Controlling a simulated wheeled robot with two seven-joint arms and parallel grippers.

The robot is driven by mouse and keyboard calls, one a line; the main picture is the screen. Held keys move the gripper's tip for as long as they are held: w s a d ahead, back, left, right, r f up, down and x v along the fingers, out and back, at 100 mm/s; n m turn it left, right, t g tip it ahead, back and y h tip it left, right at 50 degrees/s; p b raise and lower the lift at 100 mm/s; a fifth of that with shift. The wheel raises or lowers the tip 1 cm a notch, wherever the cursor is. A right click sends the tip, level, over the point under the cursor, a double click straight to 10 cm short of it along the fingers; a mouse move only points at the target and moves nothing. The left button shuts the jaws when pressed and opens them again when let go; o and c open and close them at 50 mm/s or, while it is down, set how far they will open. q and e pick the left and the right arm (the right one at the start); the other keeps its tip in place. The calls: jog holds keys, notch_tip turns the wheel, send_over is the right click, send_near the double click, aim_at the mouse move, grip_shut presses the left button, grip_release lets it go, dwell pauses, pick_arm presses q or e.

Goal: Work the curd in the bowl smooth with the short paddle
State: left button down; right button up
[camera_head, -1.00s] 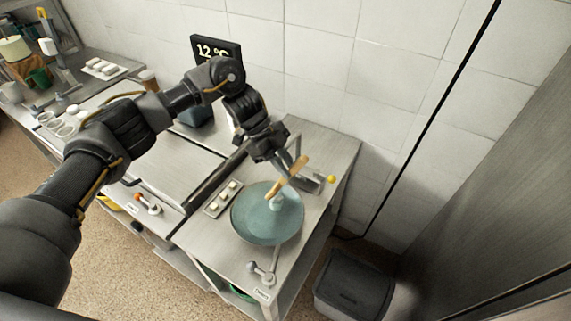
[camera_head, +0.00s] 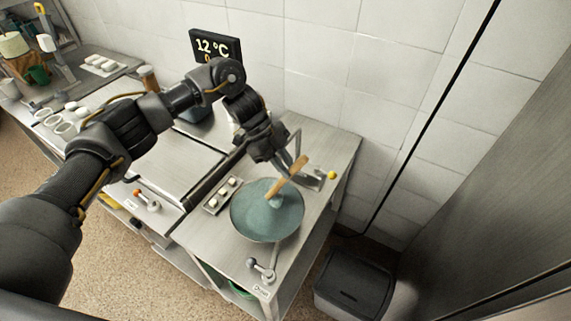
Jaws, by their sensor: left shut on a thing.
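The bowl (camera_head: 240,229) is a round blue-green vessel on the steel table. The curd (camera_head: 265,212) inside shows as a blue-green mass with a fairly even surface. My left gripper (camera_head: 289,166) is above the bowl's far right side, shut on the wooden paddle (camera_head: 291,177). The paddle slants from upper right to lower left, and its lower end meets a small raised lump of the blue-green mass. How deep it reaches is hidden. My right gripper is not in view.
A small tray with white pieces (camera_head: 211,204) lies left of the bowl. A metal lever (camera_head: 265,269) stands at the table's front edge, and a yellow-knobbed fixture (camera_head: 331,175) at the right. A 12 °C display (camera_head: 215,47) stands behind. A dark bin (camera_head: 352,286) is on the floor.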

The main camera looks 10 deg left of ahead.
pick_arm(q)
jog(key=shift+s+d, duration=0.1)
dwell(0.3)
jog(key=shift+s+d+p, duration=0.4)
jog(key=shift+s, duration=0.05)
jog(key=shift+s+d+f, duration=0.15)
jog(key=shift+s+f, duration=0.05)
jog(key=shift+w+r+p, duration=0.2)
jog(key=shift+r+p, duration=0.65)
jog(key=shift+r, duration=0.4)
